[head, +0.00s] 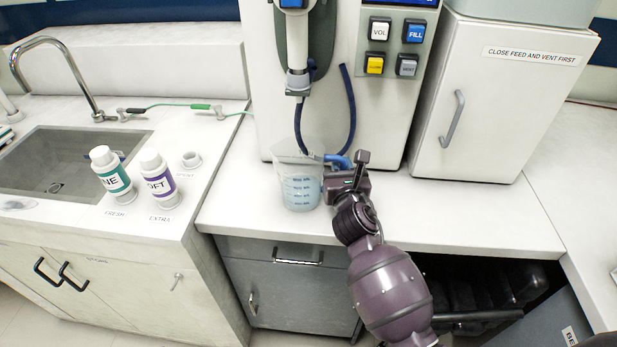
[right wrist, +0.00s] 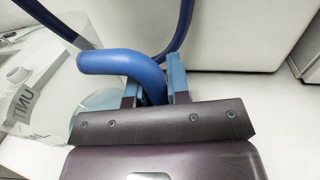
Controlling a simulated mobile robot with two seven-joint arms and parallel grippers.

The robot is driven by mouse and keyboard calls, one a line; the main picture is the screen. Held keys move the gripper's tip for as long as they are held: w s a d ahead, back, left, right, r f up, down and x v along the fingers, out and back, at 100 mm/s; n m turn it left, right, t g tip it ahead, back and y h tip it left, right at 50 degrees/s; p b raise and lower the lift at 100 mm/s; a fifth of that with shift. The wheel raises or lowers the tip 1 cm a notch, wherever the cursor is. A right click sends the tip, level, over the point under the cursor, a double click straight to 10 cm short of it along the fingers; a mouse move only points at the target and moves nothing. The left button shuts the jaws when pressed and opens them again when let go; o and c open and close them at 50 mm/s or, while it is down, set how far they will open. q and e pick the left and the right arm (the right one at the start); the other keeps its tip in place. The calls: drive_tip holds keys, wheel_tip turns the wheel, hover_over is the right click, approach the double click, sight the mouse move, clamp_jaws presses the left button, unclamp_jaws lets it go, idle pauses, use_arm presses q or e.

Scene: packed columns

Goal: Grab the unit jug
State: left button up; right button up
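The unit jug (head: 300,193) is a clear measuring jug with blue level marks and a blue handle (head: 338,160). It stands upright on the white counter, below the dispenser's nozzle. In the right wrist view the jug (right wrist: 50,108) is at the left with the lettering "UNIT", and its blue handle (right wrist: 115,62) curves down between my fingers. My right gripper (head: 343,172) is at the jug's right side; in the wrist view its fingers (right wrist: 155,88) press close on both sides of the handle, with no clear gap. My left gripper is out of view.
The dispenser (head: 335,120) rises behind the jug, with a blue hose (head: 349,110) hanging beside it. A white cabinet (head: 500,100) stands right. Two labelled bottles (head: 112,175) (head: 158,180) stand near the sink (head: 60,165) at left. The counter right of my gripper is clear.

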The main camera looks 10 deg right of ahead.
clamp_jaws()
